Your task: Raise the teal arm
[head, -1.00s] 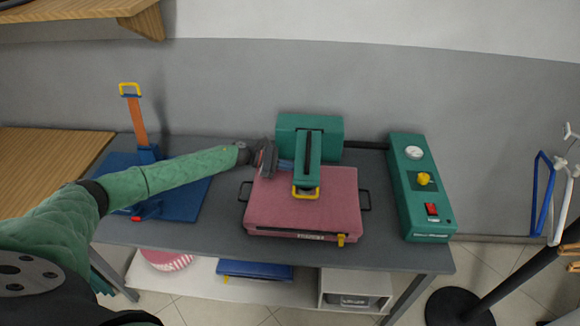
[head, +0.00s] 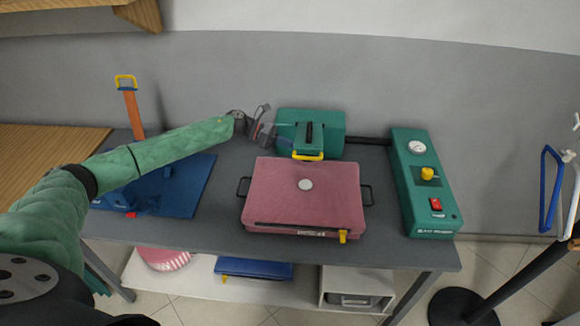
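The teal arm (head: 309,138) hinges from a teal block (head: 330,126) behind the pink press (head: 303,195). It is tilted up, clear of the press top, with its yellow handle (head: 307,156) at the near end. A round pale disc (head: 306,185) shows on the bare pink lid. My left gripper (head: 266,130) is at the left side of the teal arm, close to or against it. Its fingertips are partly hidden and small, so its opening is unclear. My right gripper is out of view.
A blue press (head: 185,190) with an upright orange arm (head: 134,112) stands at left, beneath my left arm. A teal control box (head: 422,185) with gauge, yellow knob and red switch is at right. Hangers (head: 551,190) hang at far right. The grey table front is clear.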

